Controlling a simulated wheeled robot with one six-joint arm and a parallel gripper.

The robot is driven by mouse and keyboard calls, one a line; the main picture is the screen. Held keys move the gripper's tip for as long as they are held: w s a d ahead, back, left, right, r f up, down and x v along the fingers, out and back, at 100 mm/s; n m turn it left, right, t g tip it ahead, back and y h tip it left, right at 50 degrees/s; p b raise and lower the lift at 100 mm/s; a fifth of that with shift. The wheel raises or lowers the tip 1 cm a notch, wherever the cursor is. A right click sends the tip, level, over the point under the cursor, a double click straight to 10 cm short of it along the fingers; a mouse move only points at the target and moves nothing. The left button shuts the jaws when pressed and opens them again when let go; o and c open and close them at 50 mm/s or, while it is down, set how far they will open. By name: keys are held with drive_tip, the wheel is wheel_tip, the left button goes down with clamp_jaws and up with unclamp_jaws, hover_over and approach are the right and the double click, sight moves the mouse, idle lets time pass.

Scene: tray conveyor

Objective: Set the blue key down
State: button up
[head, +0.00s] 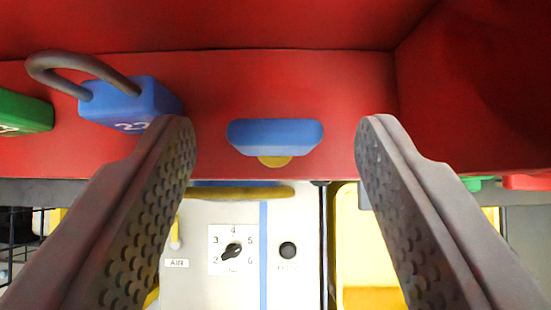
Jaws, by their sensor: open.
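A blue piece with a yellow part under it, which looks like the blue key (275,134), lies on the red surface (340,85) close to its front edge. My gripper (275,128) is open, with one dark textured finger on each side of the blue key. There is a clear gap between the key and each finger, and neither finger touches it. Most of the yellow part is hidden under the blue head.
A blue padlock (135,108) with a dark shackle lies beside my left finger, partly covered by it. A green block (22,112) is further left. A red wall (475,100) stands at right. Below the edge are a white panel with a dial (232,251) and a yellow bin (365,245).

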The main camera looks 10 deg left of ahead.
drive_tip(key=v, duration=1)
drive_tip(key=shift+s, duration=0.1)
drive_tip(key=s+a+f+m+t+h, duration=0.1)
drive_tip(key=s+f+t, duration=0.3)
drive_tip(key=s+f, duration=0.9)
drive_tip(key=s+f+m+t, duration=0.1)
drive_tip(key=s+f+t, duration=0.3)
drive_tip(key=s+f, duration=1)
wheel_tip(320, 180, down, 7)
drive_tip(key=shift+s+a+f+t+h, duration=0.2)
drive_tip(key=shift+a+f+t+h, duration=0.1)
drive_tip(key=shift+a+h, duration=0.1)
